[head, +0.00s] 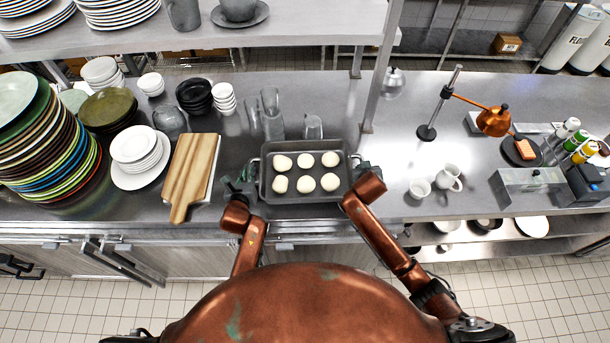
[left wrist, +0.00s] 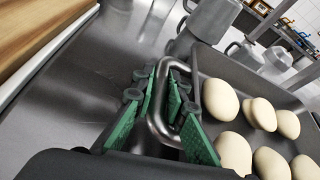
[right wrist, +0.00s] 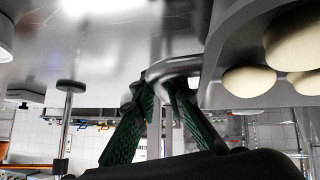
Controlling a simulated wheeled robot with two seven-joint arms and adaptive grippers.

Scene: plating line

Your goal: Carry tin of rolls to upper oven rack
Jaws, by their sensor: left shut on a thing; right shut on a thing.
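A dark grey tin (head: 305,197) with two end handles holds several pale round rolls (head: 306,160). It is at the front of the steel counter, and whether it touches the counter is hard to tell. My left gripper (head: 243,184) is shut on the tin's left handle; the left wrist view shows its green pads around the handle bar (left wrist: 160,108). My right gripper (head: 360,172) is shut on the right handle, and the right wrist view shows its green pads at that handle (right wrist: 172,70). No oven rack is recognisable in these views.
A wooden board (head: 193,170) lies left of the tin, beside white plates (head: 140,165). Glasses (head: 270,118) and a metal cup (head: 313,127) stand just behind it. A shelf post (head: 380,70) rises behind right. White cups (head: 420,188) stand to the right.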

